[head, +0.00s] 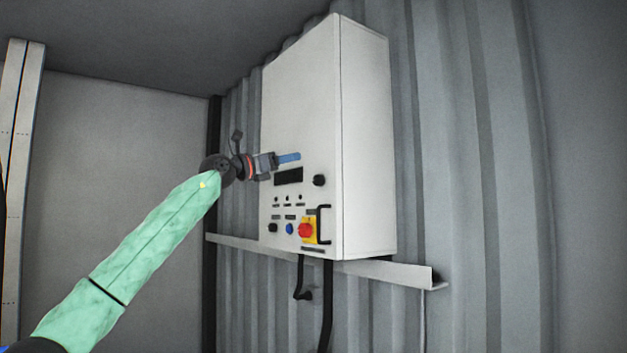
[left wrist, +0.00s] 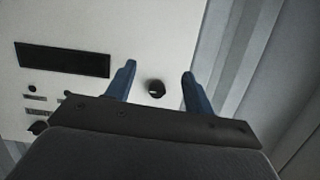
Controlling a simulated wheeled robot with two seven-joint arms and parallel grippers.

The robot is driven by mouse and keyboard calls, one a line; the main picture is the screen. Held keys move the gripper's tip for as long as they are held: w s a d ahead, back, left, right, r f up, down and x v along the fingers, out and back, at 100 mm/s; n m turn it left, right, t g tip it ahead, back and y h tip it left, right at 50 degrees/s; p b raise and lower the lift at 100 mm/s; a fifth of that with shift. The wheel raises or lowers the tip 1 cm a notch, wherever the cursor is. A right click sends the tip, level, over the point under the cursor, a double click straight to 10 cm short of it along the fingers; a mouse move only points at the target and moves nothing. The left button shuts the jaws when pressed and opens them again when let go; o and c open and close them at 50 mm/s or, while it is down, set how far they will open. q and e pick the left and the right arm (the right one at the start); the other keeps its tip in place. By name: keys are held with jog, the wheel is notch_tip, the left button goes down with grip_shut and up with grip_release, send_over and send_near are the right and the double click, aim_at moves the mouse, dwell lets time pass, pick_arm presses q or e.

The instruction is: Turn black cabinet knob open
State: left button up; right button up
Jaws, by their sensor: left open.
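The white cabinet (head: 300,90) hangs on the corrugated wall. Its black knob (head: 319,180) sits on the front face, right of a dark display panel. In the left wrist view the black knob (left wrist: 156,87) shows a small light mark and lies between the two blue fingertips, apart from both. My left gripper (head: 289,158) is open, with its blue fingers in front of the cabinet, above the display and up-left of the knob in the head view. It also shows in the left wrist view (left wrist: 158,75). Whether the fingers reach the knob's depth I cannot tell. My right gripper is not in view.
Below the display (head: 288,176) are small buttons, another black knob (head: 272,228), a blue button (head: 290,229) and a red-and-yellow switch (head: 306,230). A black handle (head: 324,225) sticks out beside the switch. A metal rail (head: 390,273) and black cables run below the cabinet.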

aim_at(316, 180)
pick_arm(q)
jog(key=w+d+f+p, duration=0.1)
jog(key=d, duration=0.1)
jog(key=w+d+f+m+g+y+p, duration=0.1)
jog(key=d+f, duration=0.1)
jog(key=w+d+f+m+g+y+p, duration=0.1)
jog(key=d+f, duration=0.1)
jog(key=shift+w, duration=0.15)
jog(key=shift+p+x, duration=0.5)
jog(key=shift+x, duration=0.35)
jog(key=shift+f, duration=0.2)
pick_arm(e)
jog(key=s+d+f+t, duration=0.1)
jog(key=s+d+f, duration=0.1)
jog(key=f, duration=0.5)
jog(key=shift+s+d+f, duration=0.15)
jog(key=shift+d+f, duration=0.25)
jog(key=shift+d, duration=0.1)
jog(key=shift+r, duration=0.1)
pick_arm(q)
jog(key=c, duration=1)
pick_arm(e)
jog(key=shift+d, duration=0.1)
